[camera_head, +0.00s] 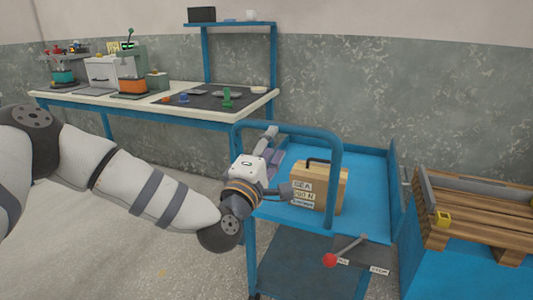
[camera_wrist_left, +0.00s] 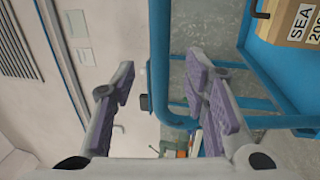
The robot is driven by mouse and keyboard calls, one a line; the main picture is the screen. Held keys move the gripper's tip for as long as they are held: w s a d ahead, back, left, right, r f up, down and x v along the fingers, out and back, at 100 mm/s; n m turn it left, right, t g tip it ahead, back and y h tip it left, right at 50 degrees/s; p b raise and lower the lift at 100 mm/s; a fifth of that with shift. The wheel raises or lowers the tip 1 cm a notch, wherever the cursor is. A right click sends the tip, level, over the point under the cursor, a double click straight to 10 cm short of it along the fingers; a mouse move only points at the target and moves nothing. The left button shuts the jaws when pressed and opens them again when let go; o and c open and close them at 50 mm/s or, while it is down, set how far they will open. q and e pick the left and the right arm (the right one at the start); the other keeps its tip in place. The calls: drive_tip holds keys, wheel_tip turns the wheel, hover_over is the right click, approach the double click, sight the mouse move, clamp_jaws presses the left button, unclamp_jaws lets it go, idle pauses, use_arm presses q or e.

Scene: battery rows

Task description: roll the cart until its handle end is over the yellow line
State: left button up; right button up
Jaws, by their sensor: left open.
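The blue cart (camera_head: 375,178) stands right of centre, with its hooped handle (camera_head: 290,128) at the near end. A tan case (camera_head: 325,187) with a dark grip and white labels sits on its upper deck. My left gripper (camera_head: 277,165) is open at the left part of the handle. In the left wrist view the purple-padded fingers (camera_wrist_left: 165,105) are spread, and a blue handle bar (camera_wrist_left: 159,50) shows between them; I cannot tell whether they touch it. No yellow line is clear in view. My right gripper is not in view.
A lever with a red knob (camera_head: 330,260) is at the cart's near side, by a STOP label (camera_head: 379,270). A wooden pallet (camera_head: 480,205) is close on the right. A blue-framed workbench (camera_head: 60,97) stands behind left. Grey floor (camera_head: 125,255) is open at the left.

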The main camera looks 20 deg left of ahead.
use_arm(q)
drive_tip(key=s, duration=0.4)
drive_tip(key=shift+s+f, duration=0.1)
drive_tip(key=shift+f, duration=0.3)
drive_tip(key=s+d+f+m+g+h+p, duration=0.1)
drive_tip(key=s+d+f+m+g+h, duration=0.15)
drive_tip(key=s+d+f+g, duration=0.4)
drive_tip(key=s+d+f+m+g+h+p, duration=0.1)
drive_tip(key=s+f+m, duration=0.3)
drive_tip(key=f, duration=0.6)
drive_tip(key=s+f+m+g+p, duration=0.2)
drive_tip(key=s+f+m+g, duration=0.3)
drive_tip(key=s+f, duration=0.55)
drive_tip(key=s+a+f+m+g+y+p, duration=0.1)
drive_tip(key=s+a+g, duration=0.4)
drive_tip(key=s, duration=1)
drive_tip(key=s+a+m+g+y+p, duration=0.1)
drive_tip(key=s+a+m+g+y, duration=0.2)
drive_tip(key=s, duration=1.2)
drive_tip(key=a+m+g, duration=0.1)
drive_tip(key=a+g, duration=0.1)
drive_tip(key=a, duration=0.1)
drive_tip(key=shift+s+f+m, duration=0.35)
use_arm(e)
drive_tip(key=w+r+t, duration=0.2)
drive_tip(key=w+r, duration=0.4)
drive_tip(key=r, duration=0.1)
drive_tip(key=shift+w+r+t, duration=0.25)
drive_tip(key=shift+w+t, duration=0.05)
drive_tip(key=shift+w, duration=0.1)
